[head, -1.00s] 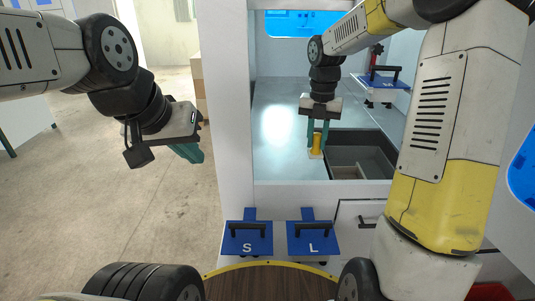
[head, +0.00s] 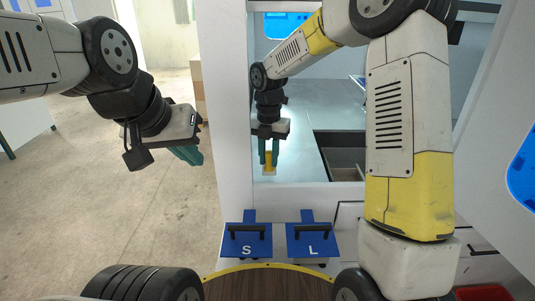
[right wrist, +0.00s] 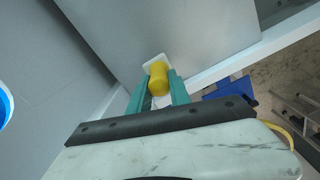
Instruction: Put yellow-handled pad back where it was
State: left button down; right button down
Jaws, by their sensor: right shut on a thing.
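The yellow-handled pad (head: 268,162) has a yellow cylindrical handle on a small white base. It also shows in the right wrist view (right wrist: 158,78), between the fingers. My right gripper (head: 268,154) is shut on the yellow handle and holds the pad over the left front part of the grey work surface (head: 295,120). I cannot tell whether the white base touches the surface. My left gripper (head: 190,154) hangs outside the machine at the left; its fingers are partly hidden and their gap does not show.
A recessed opening (head: 340,160) lies right of the pad in the work surface. The white frame (head: 232,100) stands close left of my right gripper. Blue plates marked S (head: 248,240) and L (head: 313,240) with black handles sit on the front below.

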jog(key=shift+a+f, duration=0.2)
jog(key=shift+f, duration=0.6)
jog(key=shift+f, duration=0.15)
jog(key=c, duration=1.2)
grip_release()
